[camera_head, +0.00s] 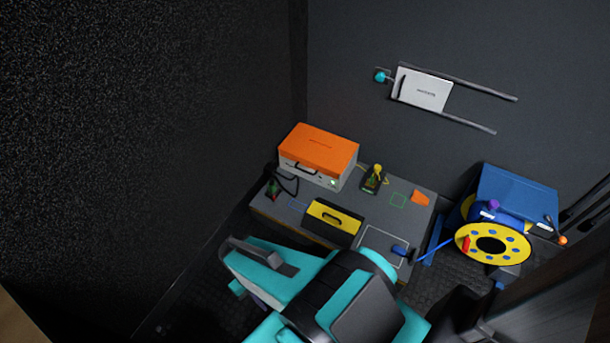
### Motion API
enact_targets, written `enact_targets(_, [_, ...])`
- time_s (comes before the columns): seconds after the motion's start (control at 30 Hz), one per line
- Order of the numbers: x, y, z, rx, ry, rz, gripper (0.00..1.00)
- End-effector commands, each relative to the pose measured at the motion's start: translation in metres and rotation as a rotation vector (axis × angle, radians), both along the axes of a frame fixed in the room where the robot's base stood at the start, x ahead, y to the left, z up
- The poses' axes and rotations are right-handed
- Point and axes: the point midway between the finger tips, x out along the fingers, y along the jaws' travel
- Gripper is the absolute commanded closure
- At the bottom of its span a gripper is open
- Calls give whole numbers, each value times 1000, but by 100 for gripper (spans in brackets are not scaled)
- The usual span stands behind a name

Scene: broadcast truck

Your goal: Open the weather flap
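A small pale panel (424,92) with a dark handle along its left side and a small unreadable label is on the dark back wall. It sits at the left end of two parallel grey rails and looks like the weather flap; it covers the wall behind it. A teal knob (380,76) on a small dark mount is just left of the panel. My teal and black arm is low in the view, well below and apart from the panel. Its grey and teal left end (264,256) may be my gripper, but no finger gap is clear.
A bench (378,207) holds an orange-lidded case (318,150), a yellow-and-black box (333,217), a green-and-black device (374,180) and a blue plug (400,250). A blue-and-yellow cable reel (492,243) stands right. The wall along the rails is clear.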

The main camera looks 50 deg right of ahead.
Motion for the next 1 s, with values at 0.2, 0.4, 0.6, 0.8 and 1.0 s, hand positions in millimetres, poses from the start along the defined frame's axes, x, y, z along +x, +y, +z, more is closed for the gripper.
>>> enact_targets(0.2, [23, -33, -20, -30, -72, 0, 83])
enact_targets(0.4, [74, -91, -56, -111, -244, -4, 83])
enact_targets(0.6, [139, -165, -86, -220, -467, 12, 83])
enact_targets(0.8, [196, -241, -99, -328, -677, 53, 83])
enact_targets(1.0, [240, -315, -101, -434, -870, 116, 83])
